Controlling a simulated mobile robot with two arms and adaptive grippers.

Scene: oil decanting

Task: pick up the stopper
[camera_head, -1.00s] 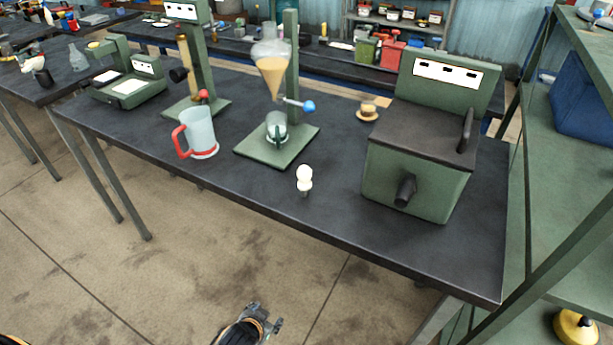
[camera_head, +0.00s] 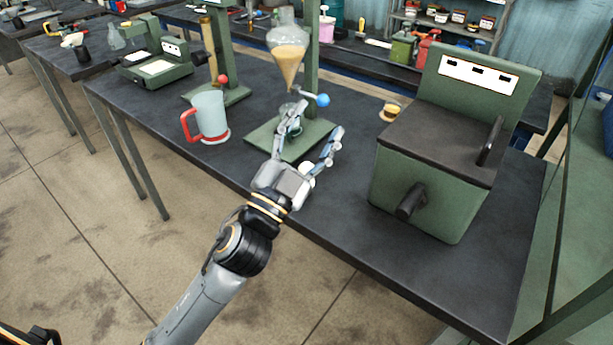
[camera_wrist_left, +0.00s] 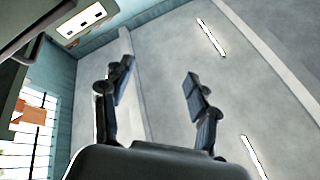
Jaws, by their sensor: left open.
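The stopper (camera_head: 308,169) is a small white knobbed piece on the dark bench, in front of the green stand. In the head view it is mostly hidden behind my left gripper, and only a bit of white shows beside the finger base. My left gripper (camera_head: 317,120) is open, its fingers spread and pointing toward the back of the bench, over the stand's base. In the left wrist view the fingers (camera_wrist_left: 158,70) are apart with nothing between them. The stopper does not show in that view. I cannot tell whether the gripper touches it.
A funnel of amber liquid (camera_head: 288,62) hangs on the stand above a partly hidden glass cup. A blue-knobbed tap (camera_head: 323,100) is close to the fingers. A red-handled jug (camera_head: 211,115) stands left; a green lidded box (camera_head: 425,190) stands right.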

